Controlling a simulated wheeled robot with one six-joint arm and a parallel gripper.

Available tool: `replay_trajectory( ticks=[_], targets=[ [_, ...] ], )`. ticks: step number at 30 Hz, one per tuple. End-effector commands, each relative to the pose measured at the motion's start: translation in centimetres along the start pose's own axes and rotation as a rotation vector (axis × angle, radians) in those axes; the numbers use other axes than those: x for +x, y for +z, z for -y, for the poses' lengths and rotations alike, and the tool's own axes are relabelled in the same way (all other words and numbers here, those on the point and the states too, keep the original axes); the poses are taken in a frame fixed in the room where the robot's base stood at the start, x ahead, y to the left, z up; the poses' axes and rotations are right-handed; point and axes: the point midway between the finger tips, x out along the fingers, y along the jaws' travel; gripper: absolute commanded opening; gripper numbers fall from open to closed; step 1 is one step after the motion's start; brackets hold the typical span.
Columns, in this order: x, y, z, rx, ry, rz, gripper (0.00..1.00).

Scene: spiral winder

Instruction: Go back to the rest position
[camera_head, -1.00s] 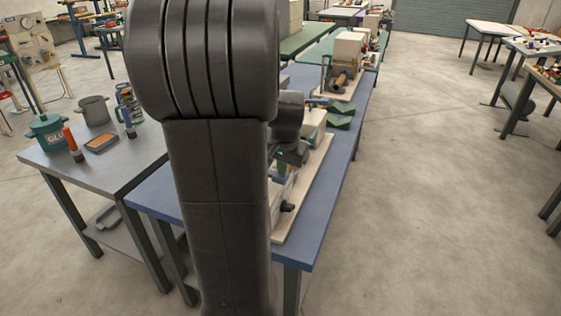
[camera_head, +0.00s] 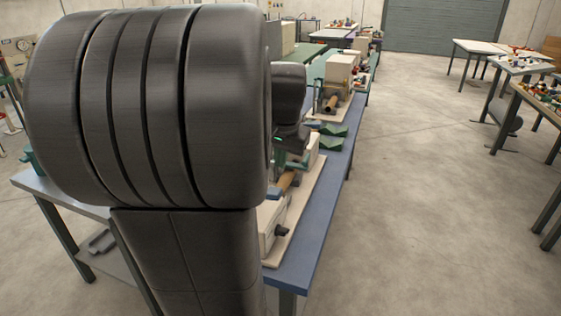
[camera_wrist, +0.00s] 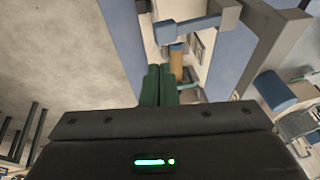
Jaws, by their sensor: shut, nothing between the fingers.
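My gripper (camera_wrist: 158,86) shows in the wrist view as two dark green fingers pressed together, with nothing between them. My wrist is above the near machine (camera_head: 272,220), a cream unit with a brown cylinder (camera_head: 287,181) on a pale base board (camera_head: 302,205). The brown cylinder also shows in the wrist view (camera_wrist: 177,62), beyond the fingertips. I cannot tell whether the fingers touch anything.
The blue bench (camera_head: 325,200) carries the machine, green blocks (camera_head: 328,138) and a second cream machine (camera_head: 340,75) farther back. A grey side table (camera_head: 60,198) stands at left, partly hidden. Open concrete floor (camera_head: 420,190) lies at right, with tables (camera_head: 520,90) beyond.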

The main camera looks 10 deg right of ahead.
Motion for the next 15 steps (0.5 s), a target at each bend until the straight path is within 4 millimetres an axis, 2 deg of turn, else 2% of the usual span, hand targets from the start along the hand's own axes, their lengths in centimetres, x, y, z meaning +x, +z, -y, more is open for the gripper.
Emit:
replay_trajectory(
  ticks=[15],
  targets=[
    [0.31, 0.00, 0.02, 0.000, 0.000, 0.000, 0.00]
  ],
)
